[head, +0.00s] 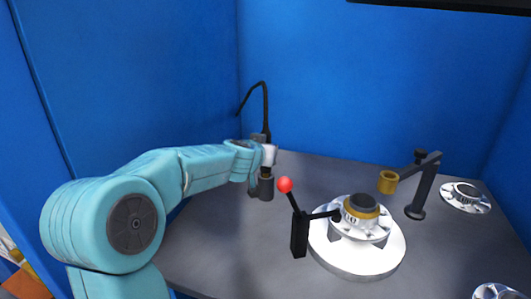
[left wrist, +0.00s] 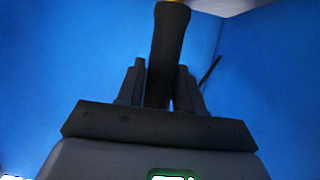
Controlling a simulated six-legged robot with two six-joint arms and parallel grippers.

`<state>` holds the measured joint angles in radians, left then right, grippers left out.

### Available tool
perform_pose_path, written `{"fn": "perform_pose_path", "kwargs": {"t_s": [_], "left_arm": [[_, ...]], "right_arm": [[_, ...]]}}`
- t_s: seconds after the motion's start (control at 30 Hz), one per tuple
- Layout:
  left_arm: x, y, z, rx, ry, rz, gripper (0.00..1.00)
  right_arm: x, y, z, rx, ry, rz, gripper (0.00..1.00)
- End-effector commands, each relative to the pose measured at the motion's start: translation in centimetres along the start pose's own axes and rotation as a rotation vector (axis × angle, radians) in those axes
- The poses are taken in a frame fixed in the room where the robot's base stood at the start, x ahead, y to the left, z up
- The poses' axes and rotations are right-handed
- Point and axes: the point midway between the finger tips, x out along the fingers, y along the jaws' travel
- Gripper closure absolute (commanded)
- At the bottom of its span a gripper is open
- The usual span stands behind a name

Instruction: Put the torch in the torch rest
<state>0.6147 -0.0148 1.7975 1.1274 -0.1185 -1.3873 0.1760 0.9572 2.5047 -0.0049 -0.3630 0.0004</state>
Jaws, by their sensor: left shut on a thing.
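The torch (left wrist: 170,50) is a dark cylinder standing between the two fingers of my left gripper (left wrist: 160,85) in the left wrist view, with a bit of gold at the top edge. In the head view my left gripper (head: 262,172) is shut on the torch, whose dark body (head: 266,188) hangs just below the fingers, above the left back of the table. A thin black curved line rises above it. A black post with a gold cup on its side arm, apparently the torch rest (head: 388,182), stands at the right, well apart from the torch. My right gripper is not in view.
A silver flanged shell (head: 364,228) with a gold and black top sits on a white round base (head: 330,258). A black lever with a red ball (head: 285,185) stands beside it, between gripper and post. Silver flanged parts (head: 465,197) lie at the right. Blue walls (head: 330,80) enclose the table.

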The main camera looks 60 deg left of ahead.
Motion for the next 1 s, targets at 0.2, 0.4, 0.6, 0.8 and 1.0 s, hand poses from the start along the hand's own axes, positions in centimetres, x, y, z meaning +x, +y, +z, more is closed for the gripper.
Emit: {"fn": "perform_pose_path", "kwargs": {"t_s": [0.2, 0.4, 0.6, 0.8, 1.0], "left_arm": [[0.1, 0.0, 0.3, -0.001, -0.001, 0.000, 0.39], [0.1, 0.0, 0.3, -0.001, -0.001, 0.000, 0.39], [-0.7, 0.0, -0.2, 0.000, 0.000, 0.000, 0.39], [-5.2, 0.0, -0.5, 0.000, 0.002, -0.001, 0.39], [-9.6, 0.0, -0.5, -0.001, 0.001, 0.000, 0.39]], "right_arm": [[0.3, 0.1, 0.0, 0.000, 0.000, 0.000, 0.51], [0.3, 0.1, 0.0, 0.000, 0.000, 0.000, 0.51], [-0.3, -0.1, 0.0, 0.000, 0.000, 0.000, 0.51], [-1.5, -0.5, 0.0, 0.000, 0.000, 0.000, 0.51], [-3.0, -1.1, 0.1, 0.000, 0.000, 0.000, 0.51]]}}
